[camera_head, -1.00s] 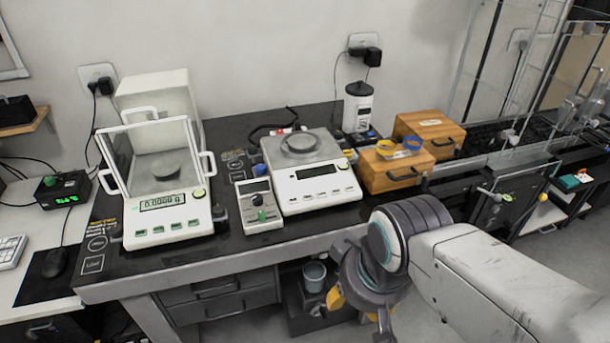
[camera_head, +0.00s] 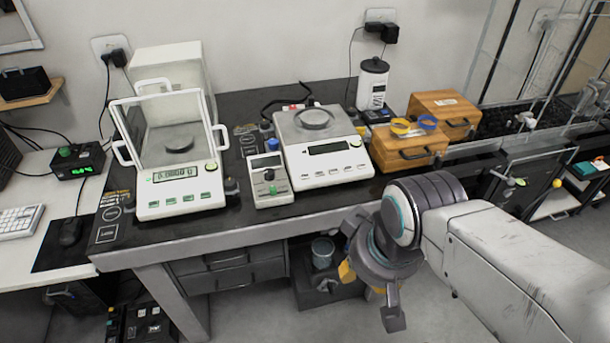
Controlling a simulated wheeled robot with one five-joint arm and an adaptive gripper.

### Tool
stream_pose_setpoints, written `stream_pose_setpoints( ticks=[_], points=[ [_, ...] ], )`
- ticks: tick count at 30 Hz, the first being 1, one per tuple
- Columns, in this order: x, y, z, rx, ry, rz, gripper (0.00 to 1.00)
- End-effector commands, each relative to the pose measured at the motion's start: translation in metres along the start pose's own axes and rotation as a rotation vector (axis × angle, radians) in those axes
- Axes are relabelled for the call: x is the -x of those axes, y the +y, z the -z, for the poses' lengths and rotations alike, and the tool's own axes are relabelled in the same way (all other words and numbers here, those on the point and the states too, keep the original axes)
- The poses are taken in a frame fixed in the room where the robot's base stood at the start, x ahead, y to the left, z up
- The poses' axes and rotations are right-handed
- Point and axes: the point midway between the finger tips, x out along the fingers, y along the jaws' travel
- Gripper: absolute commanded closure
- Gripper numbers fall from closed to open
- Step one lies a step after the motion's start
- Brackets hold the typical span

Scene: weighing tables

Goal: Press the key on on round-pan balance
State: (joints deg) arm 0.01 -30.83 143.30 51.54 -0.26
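Two balances stand on the black-topped table (camera_head: 285,222). The left balance (camera_head: 180,204) has a glass draft shield with a small round pan (camera_head: 179,144) inside; its display is lit and reads zeros. The right balance (camera_head: 326,168) has a square top plate with a round, ring-shaped piece (camera_head: 314,118) on it; its display (camera_head: 328,148) looks dark. Small keys (camera_head: 340,171) run along its front, their labels too small to read. My gripper (camera_head: 368,272) hangs in front of the table, below and right of the right balance, touching nothing. Its fingers look spread and empty.
A small control box (camera_head: 268,187) with knobs stands between the balances. Wooden boxes (camera_head: 405,150), one with yellow and blue rings on top, and a white canister (camera_head: 372,85) stand right of them. Drawers (camera_head: 230,265) and a bucket (camera_head: 322,252) are below the table.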

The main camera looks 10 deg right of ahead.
Motion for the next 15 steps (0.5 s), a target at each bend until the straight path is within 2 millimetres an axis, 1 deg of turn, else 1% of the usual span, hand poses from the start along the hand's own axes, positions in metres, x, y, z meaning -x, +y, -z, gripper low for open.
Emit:
stream_pose_setpoints(
  ticks=[1, 6, 9, 15],
  points=[
    [0.0, 0.0, 0.0, 0.0, 0.0, 0.0, 0.78],
    [0.0, 0.0, 0.0, 0.0, 0.0, 0.0, 0.93],
    [0.0, 0.0, 0.0, 0.0, 0.0, 0.0, 1.0],
    [0.0, 0.0, 0.0, 0.0, 0.0, 0.0, 1.0]
  ],
)
